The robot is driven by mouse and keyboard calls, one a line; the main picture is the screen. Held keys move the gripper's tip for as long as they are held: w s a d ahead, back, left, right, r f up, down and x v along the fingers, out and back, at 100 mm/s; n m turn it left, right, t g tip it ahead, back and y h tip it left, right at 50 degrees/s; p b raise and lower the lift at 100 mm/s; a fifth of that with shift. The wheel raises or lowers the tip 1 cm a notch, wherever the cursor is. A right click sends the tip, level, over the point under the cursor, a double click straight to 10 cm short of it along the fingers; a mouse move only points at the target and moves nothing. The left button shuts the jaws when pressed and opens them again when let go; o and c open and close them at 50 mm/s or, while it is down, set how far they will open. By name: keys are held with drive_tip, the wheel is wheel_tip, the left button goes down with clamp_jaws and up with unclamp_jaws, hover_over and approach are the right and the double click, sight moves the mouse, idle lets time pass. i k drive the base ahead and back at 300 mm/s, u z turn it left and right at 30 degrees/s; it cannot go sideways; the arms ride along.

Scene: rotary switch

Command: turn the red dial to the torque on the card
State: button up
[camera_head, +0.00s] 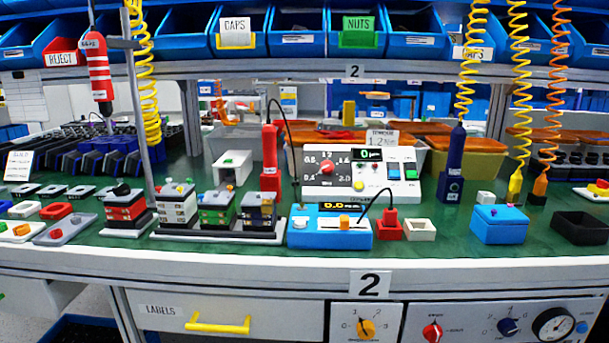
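A red dial (326,167) sits on the left part of a white control box (350,187) at the middle of the bench. Numbers ring the dial; 2.0 at its lower right is readable, the others are small. Its pointer is too small to read surely. A white card (381,138) stands at the top right of the box and appears to read "TORQUE 1.2 Nm". The box also carries a small dark display with green figures (369,155), and blue and green buttons. My gripper is not in view.
A blue unit with a display (331,228) stands just in front of the box, with a dark cable beside it. A red tool (270,160) stands left of the box, a dark blue tool (455,165) right. Another red knob (432,331) is on the panel below the bench.

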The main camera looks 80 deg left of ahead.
sight(326, 166)
drive_tip(key=u, duration=2.5)
